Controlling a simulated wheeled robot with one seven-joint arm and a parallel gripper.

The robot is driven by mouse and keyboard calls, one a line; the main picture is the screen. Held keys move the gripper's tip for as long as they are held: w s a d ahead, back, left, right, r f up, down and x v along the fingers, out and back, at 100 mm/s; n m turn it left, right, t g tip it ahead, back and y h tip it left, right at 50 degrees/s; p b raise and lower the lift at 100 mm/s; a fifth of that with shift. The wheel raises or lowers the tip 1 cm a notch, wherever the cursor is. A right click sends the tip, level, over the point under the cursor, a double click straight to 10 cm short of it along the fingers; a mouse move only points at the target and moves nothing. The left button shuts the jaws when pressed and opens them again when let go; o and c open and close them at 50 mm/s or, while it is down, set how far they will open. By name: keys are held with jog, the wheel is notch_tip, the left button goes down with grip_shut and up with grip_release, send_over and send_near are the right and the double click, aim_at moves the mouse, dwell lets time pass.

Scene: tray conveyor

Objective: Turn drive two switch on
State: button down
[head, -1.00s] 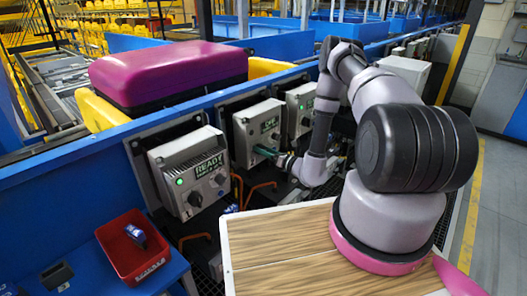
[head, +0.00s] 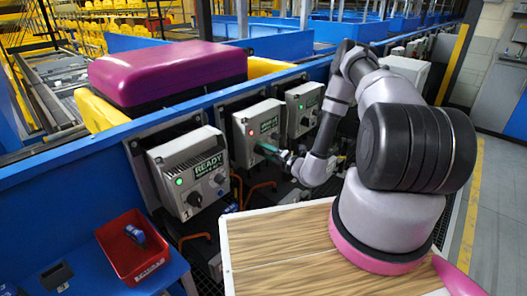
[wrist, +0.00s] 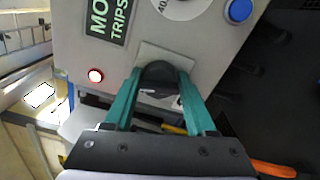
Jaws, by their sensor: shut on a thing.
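The middle grey drive box (head: 257,116) stands on the blue conveyor side, between two similar boxes. In the wrist view the teal fingers of my gripper (wrist: 160,76) are shut on a black switch knob (wrist: 158,71) on a pale plate, one finger on each side. The knob is partly hidden, and its position marks cannot be read. A label (wrist: 110,20) with "TRIPS" is beside it.
The left drive box (head: 190,168) shows READY and a green lamp. The right drive box (head: 304,107) is close behind my gripper. A blue button (wrist: 238,10) is near the knob. Orange cables hang below the boxes. A red bin (head: 133,245) stands at the lower left.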

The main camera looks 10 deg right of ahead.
jog(key=shift+f+m, duration=0.1)
jog(key=shift+m, duration=1.2)
jog(key=shift+c, duration=1.1)
grip_release()
jog(key=v, duration=1.1)
jog(key=shift+w, duration=0.1)
